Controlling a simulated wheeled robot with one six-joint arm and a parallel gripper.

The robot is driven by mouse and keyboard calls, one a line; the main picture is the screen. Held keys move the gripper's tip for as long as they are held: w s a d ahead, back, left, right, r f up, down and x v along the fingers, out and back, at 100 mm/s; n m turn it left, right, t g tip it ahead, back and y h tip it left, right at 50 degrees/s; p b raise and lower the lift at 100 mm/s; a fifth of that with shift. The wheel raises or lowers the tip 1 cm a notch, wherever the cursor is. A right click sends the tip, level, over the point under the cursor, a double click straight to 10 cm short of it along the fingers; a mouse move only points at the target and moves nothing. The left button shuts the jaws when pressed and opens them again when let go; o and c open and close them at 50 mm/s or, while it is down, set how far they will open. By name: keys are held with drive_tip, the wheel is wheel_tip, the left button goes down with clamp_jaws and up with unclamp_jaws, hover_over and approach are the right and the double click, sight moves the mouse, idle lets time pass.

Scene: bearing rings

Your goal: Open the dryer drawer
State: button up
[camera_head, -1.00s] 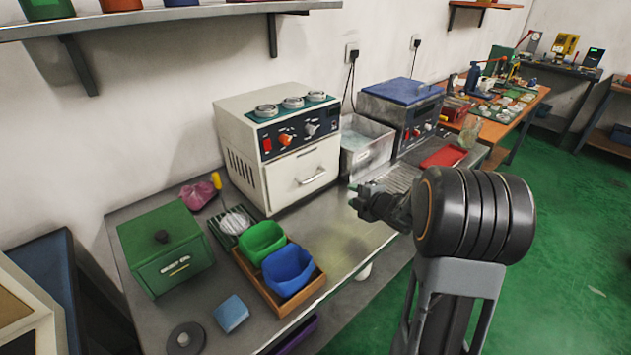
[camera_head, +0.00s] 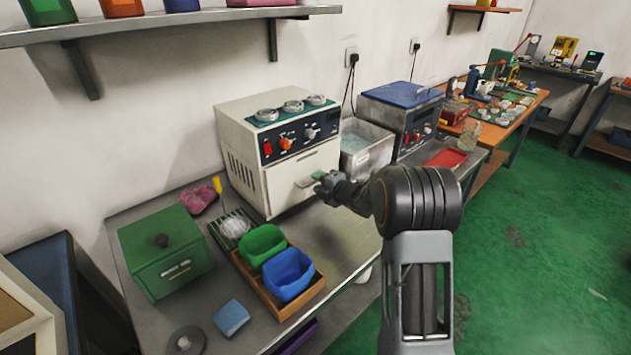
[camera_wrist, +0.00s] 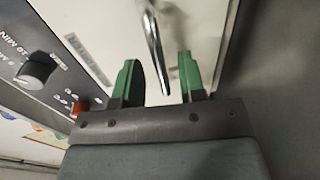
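The dryer (camera_head: 280,150) is a cream box with a dark control panel, standing on the steel bench against the wall. Its drawer front (camera_head: 290,187) looks closed and flush. The bar handle (camera_wrist: 155,45) runs between the two green fingers of my gripper (camera_wrist: 158,80) in the wrist view. The fingers are apart, one on each side of the bar, with gaps showing. In the head view my gripper (camera_head: 316,181) is at the drawer front and hides most of the handle.
A steel basin (camera_head: 366,150) and a blue-topped machine (camera_head: 402,115) stand right of the dryer. A wooden tray (camera_head: 318,284) with green and blue bins, and a green box (camera_head: 165,250), stand at front left.

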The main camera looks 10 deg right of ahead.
drive_tip(key=shift+x, duration=1)
clamp_jaws()
